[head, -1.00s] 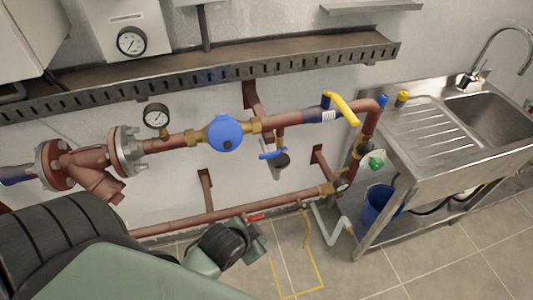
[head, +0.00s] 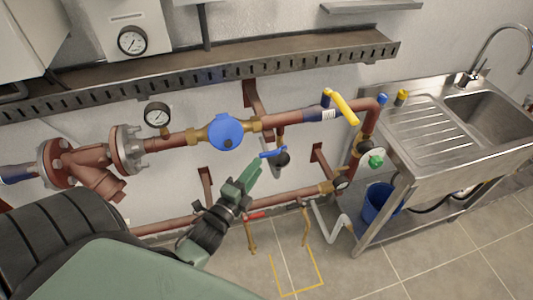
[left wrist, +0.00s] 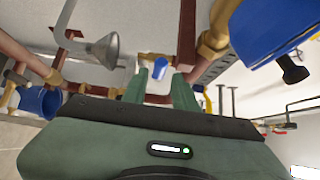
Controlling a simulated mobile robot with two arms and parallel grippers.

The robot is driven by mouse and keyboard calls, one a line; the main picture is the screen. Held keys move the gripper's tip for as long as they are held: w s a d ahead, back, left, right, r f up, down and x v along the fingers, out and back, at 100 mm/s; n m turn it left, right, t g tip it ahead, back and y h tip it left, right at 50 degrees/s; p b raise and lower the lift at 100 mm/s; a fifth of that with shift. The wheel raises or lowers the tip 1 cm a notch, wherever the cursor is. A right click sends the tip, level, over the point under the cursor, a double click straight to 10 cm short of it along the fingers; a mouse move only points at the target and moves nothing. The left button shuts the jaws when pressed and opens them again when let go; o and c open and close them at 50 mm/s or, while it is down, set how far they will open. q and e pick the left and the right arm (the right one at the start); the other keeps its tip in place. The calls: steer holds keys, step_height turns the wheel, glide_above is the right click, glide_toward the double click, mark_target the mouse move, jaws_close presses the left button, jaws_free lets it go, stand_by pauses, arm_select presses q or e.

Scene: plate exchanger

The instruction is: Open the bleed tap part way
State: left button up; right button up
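A small tap with a blue lever (head: 272,153) hangs on a short branch below the upper copper-red pipe, right of the big blue round body (head: 225,132). No label marks it as the bleed tap. My left gripper (head: 252,171) is just below and left of this lever, pointing up at it. In the left wrist view, the two green fingers of my left gripper (left wrist: 164,88) stand apart. A blue part, seemingly the lever (left wrist: 160,69), shows between and beyond them; I see no contact. My right gripper is out of view.
A yellow lever (head: 342,107) sits on the upper pipe and a green knob (head: 376,161) at the right. A red-lever tap (head: 254,216) is on the lower pipe. A grey funnel (left wrist: 103,49) shows in the left wrist view. A sink (head: 420,130) stands right.

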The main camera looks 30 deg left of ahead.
mark_target(265, 157)
arm_select(q)
steer(key=w, duration=0.2)
steer(key=w+p, duration=0.1)
steer(key=w, duration=0.4)
steer(key=shift+a+p, duration=0.3)
steer(key=shift+p, duration=0.05)
jaws_close()
stand_by(1.0)
